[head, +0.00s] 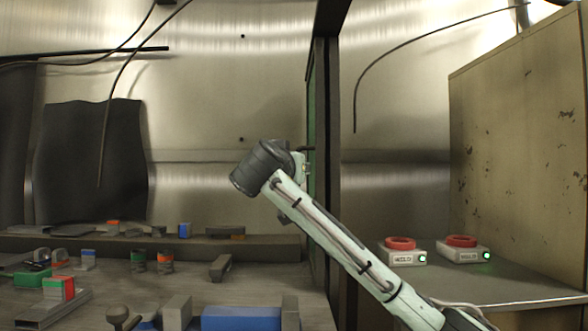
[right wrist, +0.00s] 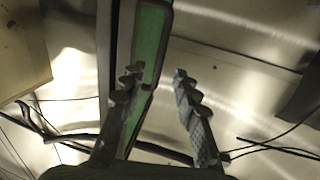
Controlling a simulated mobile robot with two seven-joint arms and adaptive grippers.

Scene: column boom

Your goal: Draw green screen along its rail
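The green screen (head: 311,105) shows nearly edge-on in the head view, as a narrow green strip beside a dark upright post. In the right wrist view the green screen (right wrist: 150,47) is a long green panel with a dark frame. My right gripper (right wrist: 155,85) is open, with a clear gap between its two toothed fingers. Its left finger overlaps the screen's lower part in that view; I cannot tell whether they touch. In the head view my right arm hides most of the gripper. The rail cannot be made out clearly. My left gripper is not in view.
A dark post (head: 327,150) stands beside the screen. Two red-topped button boxes, one on the left (head: 401,252) and one on the right (head: 463,249), sit on a shelf before a tan panel (head: 520,140). Blocks and a blue box (head: 243,318) crowd the left bench. Cables hang above.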

